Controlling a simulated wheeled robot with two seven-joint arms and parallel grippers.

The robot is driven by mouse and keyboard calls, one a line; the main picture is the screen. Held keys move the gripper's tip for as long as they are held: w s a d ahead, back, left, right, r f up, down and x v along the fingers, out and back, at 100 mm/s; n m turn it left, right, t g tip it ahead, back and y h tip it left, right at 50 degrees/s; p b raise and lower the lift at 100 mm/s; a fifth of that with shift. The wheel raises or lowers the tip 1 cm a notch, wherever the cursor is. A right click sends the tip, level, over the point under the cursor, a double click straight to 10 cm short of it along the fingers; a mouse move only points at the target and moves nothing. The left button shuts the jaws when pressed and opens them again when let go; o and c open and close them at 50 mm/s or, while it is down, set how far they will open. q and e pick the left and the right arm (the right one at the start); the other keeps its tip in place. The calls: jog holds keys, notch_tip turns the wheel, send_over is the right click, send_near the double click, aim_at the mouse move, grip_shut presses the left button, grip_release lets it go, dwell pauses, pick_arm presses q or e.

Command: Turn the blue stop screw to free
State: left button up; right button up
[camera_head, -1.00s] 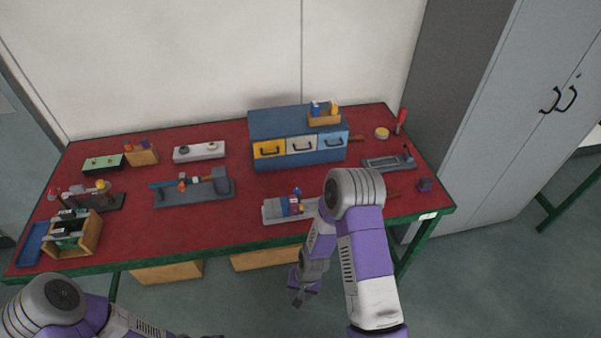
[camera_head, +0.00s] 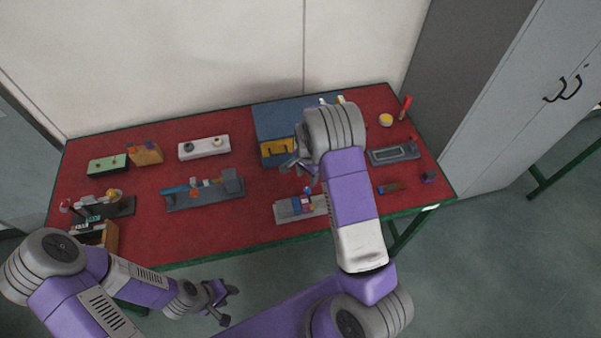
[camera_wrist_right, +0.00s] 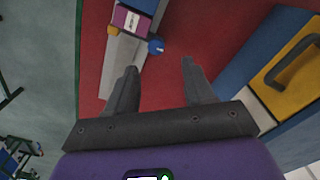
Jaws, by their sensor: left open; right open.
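The blue stop screw (camera_wrist_right: 156,46) shows as a small blue knob beside a purple block (camera_wrist_right: 132,18) on a grey fixture (camera_wrist_right: 112,70) in the right wrist view. In the head view the fixture (camera_head: 285,211) stands near the table's front edge, partly behind my right arm, with a small blue part (camera_head: 307,190) on top. My right gripper (camera_wrist_right: 160,68) is open and empty, its fingers pointing towards the screw without touching it. In the head view my right gripper (camera_head: 292,166) is above the table, behind the fixture. My left gripper (camera_head: 226,302) is open and empty in front of the table.
A blue cabinet (camera_head: 275,119) with a yellow drawer (camera_head: 276,148) stands behind my right gripper and shows at right in the wrist view. A grey fixture (camera_head: 206,195) lies to the left. The red tabletop (camera_head: 220,232) is clear near the front middle.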

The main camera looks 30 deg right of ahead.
aim_at(307, 189)
jog(key=f, duration=0.6)
jog(key=shift+s, duration=0.4)
jog(key=shift+f, duration=0.6)
pick_arm(q)
jog(key=shift+s+r, duration=0.15)
jog(key=shift+s, duration=0.2)
pick_arm(e)
jog(key=shift+w, duration=0.1)
grip_shut()
pick_arm(q)
jog(key=shift+f, duration=0.2)
